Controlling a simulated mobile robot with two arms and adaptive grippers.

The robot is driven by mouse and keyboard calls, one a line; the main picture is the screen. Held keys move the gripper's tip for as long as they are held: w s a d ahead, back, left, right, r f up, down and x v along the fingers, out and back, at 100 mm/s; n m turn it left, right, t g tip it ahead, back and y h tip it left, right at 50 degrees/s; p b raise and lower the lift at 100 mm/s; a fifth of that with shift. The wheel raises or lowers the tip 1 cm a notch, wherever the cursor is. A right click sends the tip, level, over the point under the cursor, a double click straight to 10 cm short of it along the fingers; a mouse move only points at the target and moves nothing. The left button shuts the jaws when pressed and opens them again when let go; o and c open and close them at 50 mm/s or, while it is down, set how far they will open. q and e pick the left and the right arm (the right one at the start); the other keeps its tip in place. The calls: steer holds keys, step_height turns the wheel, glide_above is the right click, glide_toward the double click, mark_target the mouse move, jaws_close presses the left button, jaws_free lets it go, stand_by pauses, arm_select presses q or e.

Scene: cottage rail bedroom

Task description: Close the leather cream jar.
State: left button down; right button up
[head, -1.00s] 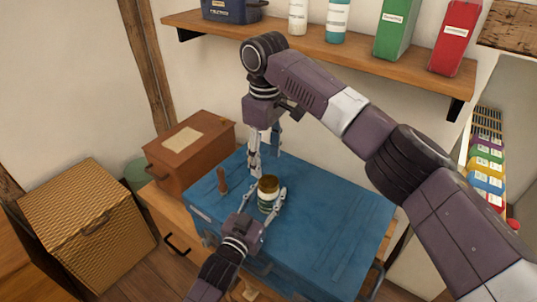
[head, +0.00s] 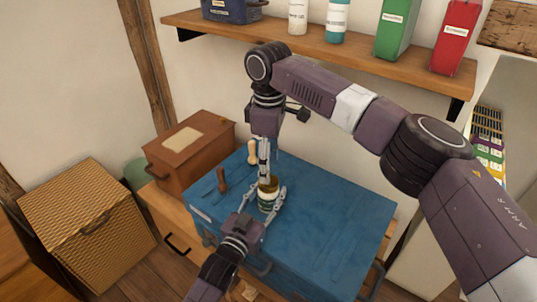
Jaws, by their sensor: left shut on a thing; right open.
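The leather cream jar (head: 267,201) stands upright on the blue chest top, a small jar with a pale label and a brownish-gold top. I cannot tell whether that top is a seated lid or a loose one. My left gripper (head: 268,204) reaches in from the front and is shut on the jar's body, a finger on each side. My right gripper (head: 268,170) points straight down over the jar, open, with its fingertips at the jar's top. Its fingers partly hide the top.
The blue chest (head: 335,225) is clear to the right of the jar. A brown-handled tool (head: 222,180) and a pale-handled one (head: 252,153) stand to the left and behind. A brown box (head: 190,155) is at the left. A shelf (head: 340,52) with bottles and cartons hangs behind.

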steer(key=shift+f, duration=2.5)
steer(key=shift+c, duration=0.5)
steer(key=c, duration=1.1)
steer(key=o, duration=1.4)
steer(key=shift+c, duration=0.2)
steer(key=shift+r, duration=0.15)
step_height(320, 180, up, 12)
